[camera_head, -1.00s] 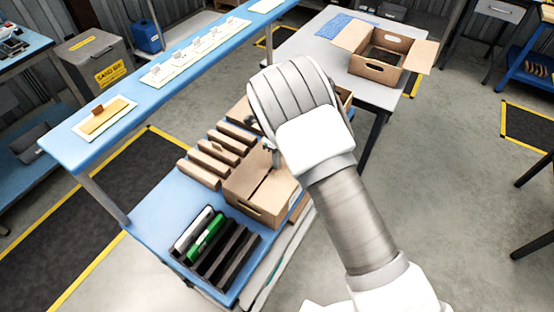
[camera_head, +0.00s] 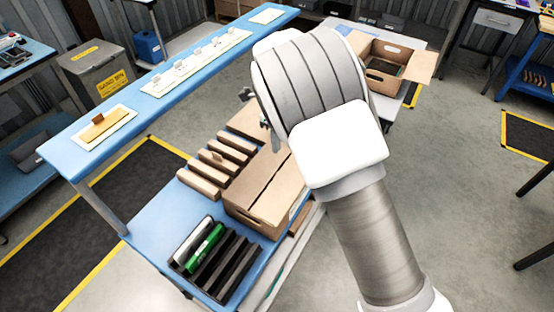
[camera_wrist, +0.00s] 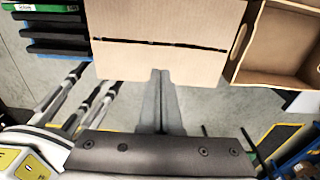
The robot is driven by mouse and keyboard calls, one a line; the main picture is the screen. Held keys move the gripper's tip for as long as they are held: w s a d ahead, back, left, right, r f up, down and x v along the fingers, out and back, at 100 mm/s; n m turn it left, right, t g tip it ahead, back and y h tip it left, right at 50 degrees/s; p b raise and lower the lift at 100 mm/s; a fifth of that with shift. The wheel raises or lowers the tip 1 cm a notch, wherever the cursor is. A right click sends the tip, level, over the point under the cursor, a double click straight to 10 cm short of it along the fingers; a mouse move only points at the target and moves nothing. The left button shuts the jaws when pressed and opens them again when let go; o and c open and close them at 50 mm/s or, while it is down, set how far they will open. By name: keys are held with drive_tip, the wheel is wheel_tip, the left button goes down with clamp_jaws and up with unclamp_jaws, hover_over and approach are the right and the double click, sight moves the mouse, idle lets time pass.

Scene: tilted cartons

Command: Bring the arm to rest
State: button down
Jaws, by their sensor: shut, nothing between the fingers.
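My arm reaches up from the bottom right in the head view, and its white and grey wrist covers the right side of the blue workbench (camera_head: 150,240). My gripper (camera_wrist: 161,75) shows in the wrist view with its two grey fingers together and nothing between them. In that view the fingertips appear just below the near edge of a closed carton (camera_wrist: 165,62); I cannot tell the height between them. The carton also shows on the bench in the head view (camera_head: 258,205). In the head view the fingers are mostly hidden behind the wrist.
A black rack (camera_head: 225,265) with a green and a white item stands at the bench front. Brown slotted blocks (camera_head: 212,170) lie behind it. A raised blue shelf (camera_head: 165,95) runs along the left. An open carton (camera_head: 385,65) stands on the back table. An open box (camera_wrist: 280,40) lies beside the closed carton.

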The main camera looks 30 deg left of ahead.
wheel_tip(320, 180, up, 7)
drive_tip(key=s+d+r+n+t+y, duration=0.1)
drive_tip(key=d+r+n, duration=0.3)
drive_tip(key=d+r, duration=0.6)
drive_tip(key=s+d+r+n+t+y, duration=0.1)
drive_tip(key=d+r+n, duration=0.4)
drive_tip(key=d, duration=0.9)
drive_tip(key=s+d+r+n+t+h, duration=0.1)
drive_tip(key=s+d+n+t, duration=0.2)
drive_tip(key=s+d+n, duration=0.7)
drive_tip(key=s+d, duration=0.6)
drive_tip(key=s, duration=0.1)
drive_tip(key=shift+t+h, duration=0.3)
drive_tip(key=shift+s+a, duration=0.1)
drive_tip(key=shift+a, duration=0.1)
